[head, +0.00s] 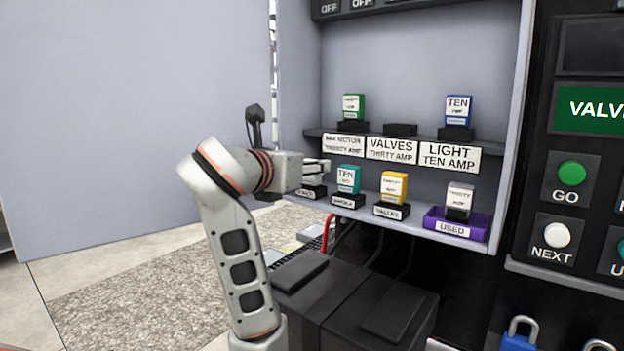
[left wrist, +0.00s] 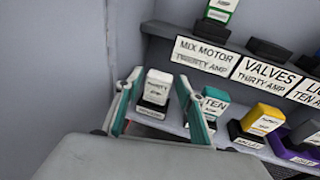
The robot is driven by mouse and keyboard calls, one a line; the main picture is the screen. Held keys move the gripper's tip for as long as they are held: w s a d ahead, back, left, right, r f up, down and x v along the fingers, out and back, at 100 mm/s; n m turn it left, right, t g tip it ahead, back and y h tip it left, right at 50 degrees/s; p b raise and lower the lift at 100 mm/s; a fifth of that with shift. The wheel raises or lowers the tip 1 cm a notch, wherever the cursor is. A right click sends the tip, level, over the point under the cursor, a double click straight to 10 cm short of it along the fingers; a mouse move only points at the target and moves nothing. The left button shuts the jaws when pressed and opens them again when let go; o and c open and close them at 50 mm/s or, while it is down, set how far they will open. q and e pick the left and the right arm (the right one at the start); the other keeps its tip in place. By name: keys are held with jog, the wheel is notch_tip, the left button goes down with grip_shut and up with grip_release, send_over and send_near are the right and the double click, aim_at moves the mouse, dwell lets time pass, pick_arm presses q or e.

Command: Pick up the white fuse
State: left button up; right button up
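A white fuse (left wrist: 158,84) stands upright in a black holder at the left end of the lower shelf in the left wrist view. In the head view it is mostly hidden behind my left gripper (head: 320,172). The gripper is open, with one finger on each side of this fuse and visible gaps between fingers and fuse in the left wrist view. My right gripper is not in view.
A teal fuse (head: 348,179) stands just right of the gripper, then a yellow fuse (head: 394,186). A green fuse (head: 353,106) and a blue fuse (head: 458,109) stand on the upper shelf (head: 322,132), with an empty black holder (head: 400,130) between them. The cabinet side wall is close at left.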

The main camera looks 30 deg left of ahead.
pick_arm(q)
jog(key=shift+w, duration=0.3)
jog(key=c, duration=0.9)
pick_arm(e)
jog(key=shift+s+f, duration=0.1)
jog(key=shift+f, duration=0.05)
pick_arm(q)
jog(key=shift+r, duration=0.1)
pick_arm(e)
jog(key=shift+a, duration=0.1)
